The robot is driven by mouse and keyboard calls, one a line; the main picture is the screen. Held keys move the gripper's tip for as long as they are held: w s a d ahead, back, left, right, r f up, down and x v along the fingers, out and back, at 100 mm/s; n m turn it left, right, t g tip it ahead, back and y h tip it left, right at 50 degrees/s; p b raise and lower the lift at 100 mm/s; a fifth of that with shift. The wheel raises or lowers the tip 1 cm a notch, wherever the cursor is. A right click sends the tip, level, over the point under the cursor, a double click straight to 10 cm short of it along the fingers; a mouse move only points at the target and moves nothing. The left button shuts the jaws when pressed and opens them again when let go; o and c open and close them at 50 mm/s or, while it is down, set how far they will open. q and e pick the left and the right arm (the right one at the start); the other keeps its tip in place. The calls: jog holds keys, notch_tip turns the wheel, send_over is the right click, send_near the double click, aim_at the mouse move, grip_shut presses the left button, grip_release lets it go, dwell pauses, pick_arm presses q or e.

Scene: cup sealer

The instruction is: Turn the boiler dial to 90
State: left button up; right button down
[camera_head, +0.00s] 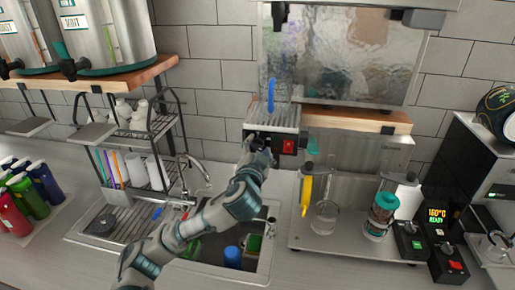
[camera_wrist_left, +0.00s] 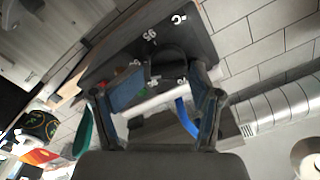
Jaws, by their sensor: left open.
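A dark panel (camera_wrist_left: 155,40) with white markings, including 95 and a C, shows in the left wrist view. A dark round shape that looks like the boiler dial (camera_wrist_left: 168,62) lies ahead of the fingers; its setting is not readable. In the head view, a metal housing (camera_head: 262,128) with a red switch (camera_head: 288,146) and an upright blue handle (camera_head: 271,95) stands at the centre. My left gripper (camera_head: 258,143) is at its front left, largely hidden by my arm. In the left wrist view, my left gripper (camera_wrist_left: 165,85) is open, its fingers apart. Contact with the dial cannot be told.
A glass beaker (camera_head: 325,216) and a teal-lidded jar (camera_head: 382,210) stand below right. A sink (camera_head: 262,268) and a cup rack (camera_head: 150,130) are at left. Large metal tanks (camera_head: 110,30) stand at upper left.

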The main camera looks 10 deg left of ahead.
pick_arm(q)
jog(key=shift+w+d+f, duration=0.1)
jog(key=shift+w+d, duration=0.05)
jog(key=c, duration=0.3)
jog(key=shift+d, duration=0.1)
jog(key=c, duration=0.4)
jog(key=shift+s+a, duration=0.2)
jog(key=shift+a, duration=0.1)
jog(key=shift+c, duration=1.4)
jog(key=shift+s+a, duration=0.1)
jog(key=shift+a, duration=0.3)
jog(key=shift+c, duration=0.7)
jog(key=shift+a+f, duration=0.1)
jog(key=shift+a, duration=0.15)
jog(key=shift+d+f+n+b, duration=0.1)
jog(key=shift+d+n+b, duration=0.15)
jog(key=shift+n+b, duration=0.15)
jog(key=o, duration=1.1)
jog(key=shift+a, duration=0.1)
jog(key=shift+w, duration=0.2)
pick_arm(e)
jog(key=shift+w+d+f, duration=0.15)
jog(key=shift+f, duration=0.25)
